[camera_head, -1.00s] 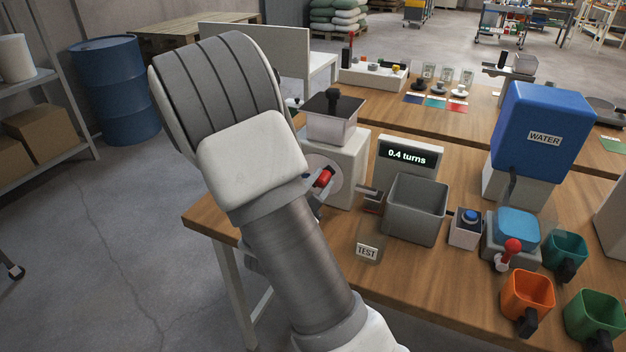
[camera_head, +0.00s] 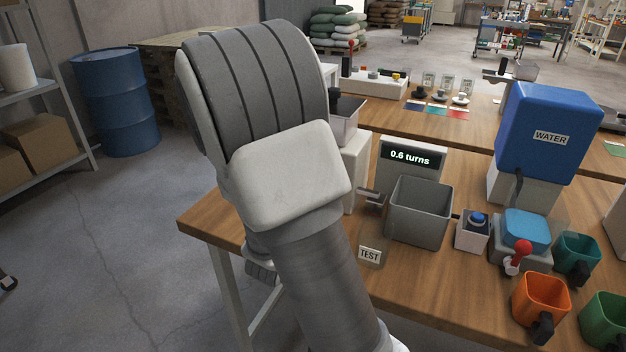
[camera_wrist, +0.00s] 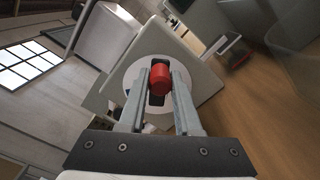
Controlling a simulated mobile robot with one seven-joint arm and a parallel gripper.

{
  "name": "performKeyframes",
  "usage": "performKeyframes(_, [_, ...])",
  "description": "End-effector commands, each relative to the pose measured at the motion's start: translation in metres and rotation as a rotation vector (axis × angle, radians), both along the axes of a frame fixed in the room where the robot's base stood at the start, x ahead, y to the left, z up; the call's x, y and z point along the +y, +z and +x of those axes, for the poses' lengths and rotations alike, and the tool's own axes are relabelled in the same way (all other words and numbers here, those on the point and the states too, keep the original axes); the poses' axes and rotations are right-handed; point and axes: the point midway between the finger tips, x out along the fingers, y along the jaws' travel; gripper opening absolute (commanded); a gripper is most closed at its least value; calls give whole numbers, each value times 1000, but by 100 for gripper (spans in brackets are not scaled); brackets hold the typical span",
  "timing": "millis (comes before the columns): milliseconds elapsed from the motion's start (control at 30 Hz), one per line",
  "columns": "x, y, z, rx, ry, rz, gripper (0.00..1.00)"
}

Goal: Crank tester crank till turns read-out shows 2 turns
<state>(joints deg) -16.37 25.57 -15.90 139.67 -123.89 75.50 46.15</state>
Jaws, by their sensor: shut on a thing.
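The tester is a pale box (camera_head: 356,165) on the wooden table, mostly hidden behind my arm in the head view. In the wrist view its body (camera_wrist: 196,82) shows with a round white disc (camera_wrist: 136,76) and a red crank knob (camera_wrist: 160,79). My gripper (camera_wrist: 161,84) is shut on the red crank knob, with one finger on each side of it. The head view hides the knob and my gripper behind my arm. The turns read-out (camera_head: 411,156) shows 0.6 turns.
A grey open bin (camera_head: 418,212) stands right of the tester. Further right are a blue-button box (camera_head: 473,231), a blue WATER tank (camera_head: 545,130), a red-knobbed lever (camera_head: 517,252) and orange (camera_head: 540,298), teal and green cups. A blue drum (camera_head: 117,110) stands on the floor at left.

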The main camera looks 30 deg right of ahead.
Motion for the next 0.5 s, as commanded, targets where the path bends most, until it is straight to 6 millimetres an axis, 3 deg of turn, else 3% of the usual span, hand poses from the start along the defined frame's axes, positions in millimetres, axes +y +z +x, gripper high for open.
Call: performKeyframes(500, [-1,-14,-3,-162,6,130,0])
